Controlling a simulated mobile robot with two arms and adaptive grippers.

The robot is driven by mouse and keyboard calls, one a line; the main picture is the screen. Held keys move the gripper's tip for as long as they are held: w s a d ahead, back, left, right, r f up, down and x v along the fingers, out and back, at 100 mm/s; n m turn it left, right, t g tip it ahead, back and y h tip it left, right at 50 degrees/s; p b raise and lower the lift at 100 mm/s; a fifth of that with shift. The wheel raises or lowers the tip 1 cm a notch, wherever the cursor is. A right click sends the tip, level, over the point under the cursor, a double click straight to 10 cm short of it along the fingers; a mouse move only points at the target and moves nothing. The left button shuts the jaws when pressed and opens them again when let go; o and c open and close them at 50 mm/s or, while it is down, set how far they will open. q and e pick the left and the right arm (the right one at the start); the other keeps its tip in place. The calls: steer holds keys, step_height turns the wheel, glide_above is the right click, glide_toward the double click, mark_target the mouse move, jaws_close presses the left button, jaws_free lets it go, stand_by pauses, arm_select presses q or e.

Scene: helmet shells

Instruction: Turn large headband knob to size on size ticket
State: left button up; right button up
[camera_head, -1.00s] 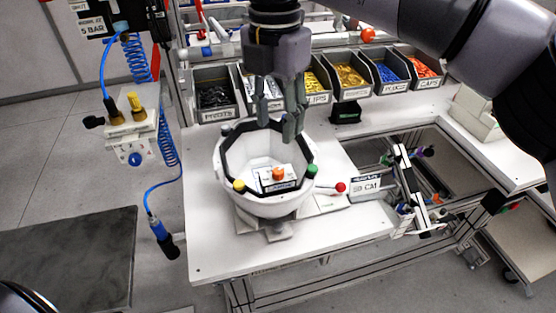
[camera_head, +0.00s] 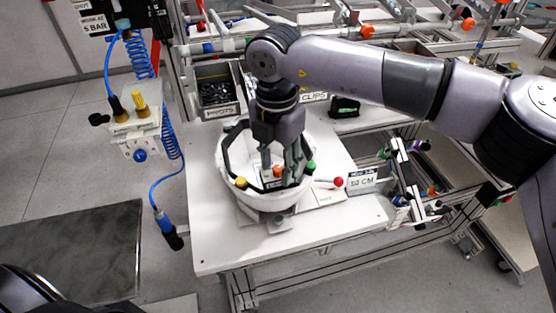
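A white helmet shell (camera_head: 265,200) sits upside down on a holder at the workbench, with a dark headband (camera_head: 229,160) inside its rim. An orange knob (camera_head: 278,171) shows low inside the shell, on a small white labelled block. My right gripper (camera_head: 279,177) points down into the shell, its fingers apart on either side of the orange knob. I cannot tell whether they touch it. The fingers hide part of the block. The size ticket (camera_head: 362,181) stands right of the shell and seems to read 59 CM. My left gripper is out of view.
Yellow (camera_head: 240,183) and green (camera_head: 310,167) balls sit at the shell's rim, and a red-tipped lever (camera_head: 338,182) is beside it. Labelled bins (camera_head: 217,95) line the back, partly behind my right arm. A blue air hose (camera_head: 170,150) hangs left. The bench front is clear.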

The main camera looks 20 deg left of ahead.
jaws_close()
stand_by(0.4)
